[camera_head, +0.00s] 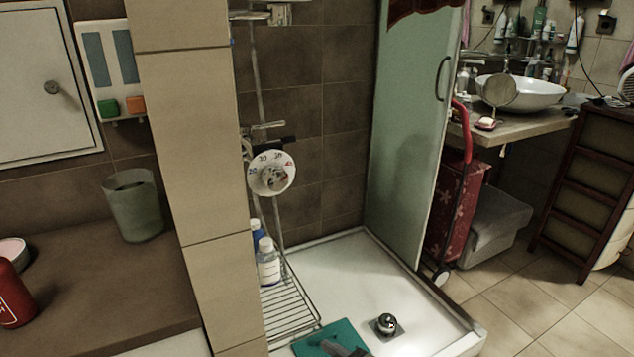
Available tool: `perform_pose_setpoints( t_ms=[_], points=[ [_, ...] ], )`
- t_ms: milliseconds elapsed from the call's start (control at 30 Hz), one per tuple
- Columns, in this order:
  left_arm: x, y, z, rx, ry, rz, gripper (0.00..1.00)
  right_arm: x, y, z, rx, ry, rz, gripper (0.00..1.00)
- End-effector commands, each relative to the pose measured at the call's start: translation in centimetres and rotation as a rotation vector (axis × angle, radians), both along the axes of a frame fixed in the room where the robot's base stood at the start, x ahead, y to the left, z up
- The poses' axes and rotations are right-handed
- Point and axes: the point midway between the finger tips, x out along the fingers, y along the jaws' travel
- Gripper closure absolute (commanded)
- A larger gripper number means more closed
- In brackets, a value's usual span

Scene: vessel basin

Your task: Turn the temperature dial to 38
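The temperature dial (271,173) is a round white disc on the shower fitting against the dark tiled wall, right of the beige tiled pillar. Neither of my grippers can be made out in the head view, and nothing is seen touching the dial.
The beige pillar (187,150) stands left of the dial. A glass shower panel (412,140) stands to its right. Bottles (268,262) stand on a wire rack (293,309) below. A teal item (310,343) with a dark grey object over it lies at the bottom edge.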

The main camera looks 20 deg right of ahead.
Motion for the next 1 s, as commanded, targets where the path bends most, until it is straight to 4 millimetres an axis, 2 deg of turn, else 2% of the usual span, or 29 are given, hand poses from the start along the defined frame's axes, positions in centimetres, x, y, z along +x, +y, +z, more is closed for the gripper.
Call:
perform_pose_setpoints(
  t_ms=[33, 100, 200, 300, 367, 433, 567, 1000],
  points=[
    [-0.1, 0.0, -0.4, -0.003, 0.002, 0.000, 0.49, 2.6, -0.5, 3.4, -0.034, -0.089, -0.006, 0.35],
    [-0.1, -0.1, -0.5, -0.007, 0.001, 0.001, 0.49, 5.0, -1.4, 7.6, -0.068, -0.184, -0.037, 0.35],
    [-0.1, -0.1, -0.5, -0.012, -0.001, 0.002, 0.49, 7.1, -2.6, 13.2, -0.097, -0.312, -0.092, 0.35],
    [0.0, -0.1, -0.2, -0.017, -0.008, 0.003, 0.49, 8.0, -3.6, 17.4, -0.109, -0.406, -0.141, 0.35],
    [0.1, -0.1, -0.1, -0.019, -0.011, 0.003, 0.49, 8.2, -3.9, 19.0, -0.109, -0.442, -0.160, 0.35],
    [0.1, -0.2, 0.0, -0.021, -0.012, 0.004, 0.49, 8.6, -4.1, 19.9, -0.110, -0.464, -0.173, 0.35],
    [0.0, -0.1, 0.2, -0.020, -0.010, 0.005, 0.49, 9.9, -4.2, 20.2, -0.109, -0.469, -0.178, 0.35],
    [-0.2, 0.0, 0.0, -0.005, 0.003, 0.005, 0.49, 19.2, -3.9, 20.3, -0.109, -0.468, -0.177, 0.35]
  ],
)
